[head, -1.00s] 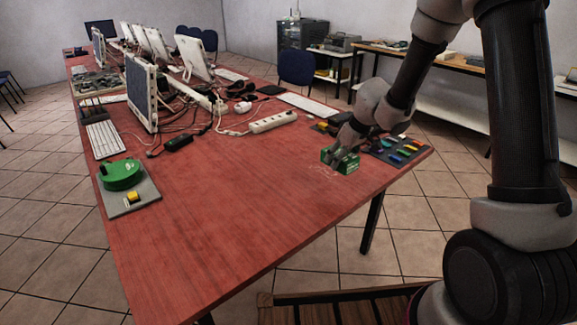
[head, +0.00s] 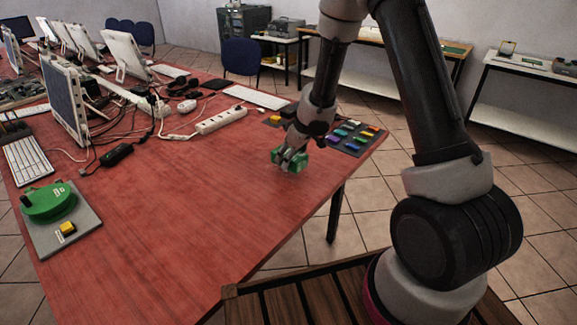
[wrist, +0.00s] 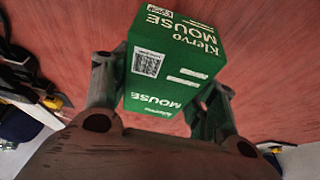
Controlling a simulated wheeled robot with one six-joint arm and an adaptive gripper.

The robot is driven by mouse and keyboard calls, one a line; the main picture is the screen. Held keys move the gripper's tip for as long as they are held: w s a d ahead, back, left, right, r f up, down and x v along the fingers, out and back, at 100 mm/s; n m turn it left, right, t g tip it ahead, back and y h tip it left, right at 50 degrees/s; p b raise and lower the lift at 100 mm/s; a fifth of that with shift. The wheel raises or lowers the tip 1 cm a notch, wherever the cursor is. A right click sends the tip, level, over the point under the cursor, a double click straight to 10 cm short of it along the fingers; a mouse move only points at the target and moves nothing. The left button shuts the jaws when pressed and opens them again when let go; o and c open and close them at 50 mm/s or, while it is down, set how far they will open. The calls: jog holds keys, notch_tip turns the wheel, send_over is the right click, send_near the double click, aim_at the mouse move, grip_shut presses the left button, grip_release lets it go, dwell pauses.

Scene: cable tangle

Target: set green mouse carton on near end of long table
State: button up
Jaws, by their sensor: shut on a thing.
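The green mouse carton (wrist: 176,65), with white lettering reading "MOUSE" and a printed code square, sits between the two fingers of my gripper (wrist: 162,100) in the wrist view. In the head view my gripper (head: 290,160) is shut on the carton (head: 276,155) over the right part of the long red table (head: 180,215). The carton is close to the tabletop; I cannot tell whether it touches. The fingers hide part of it in the head view.
A power strip (head: 221,120), cables and a white keyboard (head: 257,97) lie behind the carton. A tray of coloured pieces (head: 352,137) is to its right. A green device on a grey board (head: 62,218) is at the left. The table's near middle is bare.

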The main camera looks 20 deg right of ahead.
jog(key=shift+f, duration=1.95)
jog(key=shift+f, duration=0.15)
jog(key=o, duration=1)
jog(key=shift+o, duration=0.2)
